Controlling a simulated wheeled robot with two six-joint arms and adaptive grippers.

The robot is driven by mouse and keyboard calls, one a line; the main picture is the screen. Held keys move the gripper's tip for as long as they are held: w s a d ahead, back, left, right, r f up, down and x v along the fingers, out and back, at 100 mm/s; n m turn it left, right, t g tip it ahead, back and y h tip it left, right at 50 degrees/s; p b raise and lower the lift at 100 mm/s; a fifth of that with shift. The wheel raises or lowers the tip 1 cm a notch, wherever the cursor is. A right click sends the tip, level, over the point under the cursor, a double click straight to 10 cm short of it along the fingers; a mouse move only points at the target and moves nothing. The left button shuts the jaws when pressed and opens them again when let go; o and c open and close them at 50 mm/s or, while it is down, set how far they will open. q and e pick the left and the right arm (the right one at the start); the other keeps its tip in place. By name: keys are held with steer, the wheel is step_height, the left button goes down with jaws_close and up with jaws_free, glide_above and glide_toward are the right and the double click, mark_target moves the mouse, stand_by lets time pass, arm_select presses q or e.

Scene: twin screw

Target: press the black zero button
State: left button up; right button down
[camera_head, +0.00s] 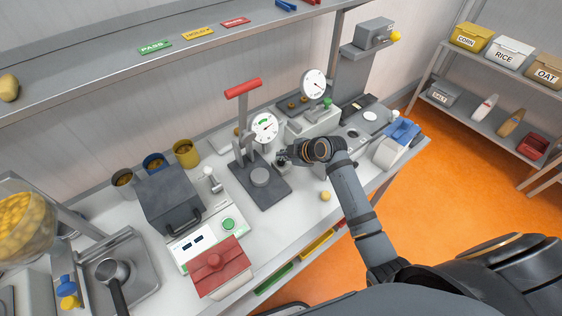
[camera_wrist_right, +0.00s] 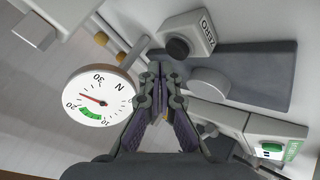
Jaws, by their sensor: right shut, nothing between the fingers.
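The black zero button (camera_wrist_right: 177,47) is a round dark knob on a pale box (camera_wrist_right: 195,30) marked ZERO, seen at the top of the right wrist view. In the head view the button (camera_head: 282,161) is small, close to my right gripper's tips. My right gripper (camera_head: 288,155) is shut and empty. Its fingertips also show in the right wrist view (camera_wrist_right: 160,70), pointing up toward the button and just below it in the picture. I cannot tell whether they touch it. My left gripper is not in view.
A red-handled press (camera_head: 243,88) with a white dial (camera_head: 264,128) stands left of my right gripper. The dial (camera_wrist_right: 100,97) shows a red needle. A dark plate (camera_head: 235,177) holds a grey disc (camera_head: 261,176). A small yellow ball (camera_head: 325,196) lies near the bench front.

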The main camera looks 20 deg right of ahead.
mark_target(283, 163)
stand_by(0.4)
steer(key=shift+f, duration=0.4)
steer(key=shift+f+b, duration=0.5)
steer(key=shift+f, duration=0.05)
stand_by(0.6)
steer(key=shift+r+p, duration=0.85)
steer(key=shift+r, duration=0.1)
steer(key=shift+r, duration=0.1)
step_height(283, 163, up, 5)
steer(key=p, duration=0.4)
steer(key=shift+p, duration=0.3)
